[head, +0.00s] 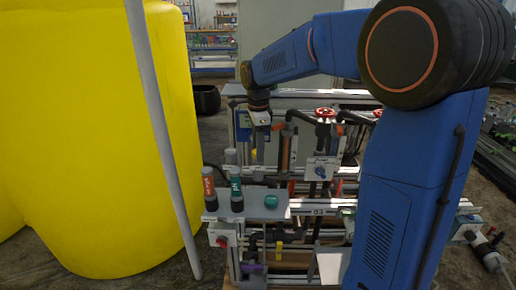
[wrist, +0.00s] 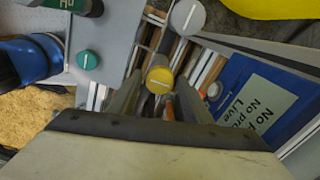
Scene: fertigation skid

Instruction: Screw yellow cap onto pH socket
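A round yellow cap (wrist: 159,79) with a pale line across its top shows in the wrist view, in the gap between the fingertips of my gripper (wrist: 160,88). The fingers stand apart on both sides of it, with narrow gaps visible. I cannot tell how far below the tips the cap is. The pH socket cannot be clearly told apart.
A grey shelf (head: 258,211) holds an orange bottle (head: 210,190), a green bottle (head: 236,190) and a green cap (head: 271,201). A grey round cap (wrist: 188,18) is near the yellow one. A blue sign panel (wrist: 250,100) stands to the right. Pipes and red handwheels (head: 325,112) crowd the skid.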

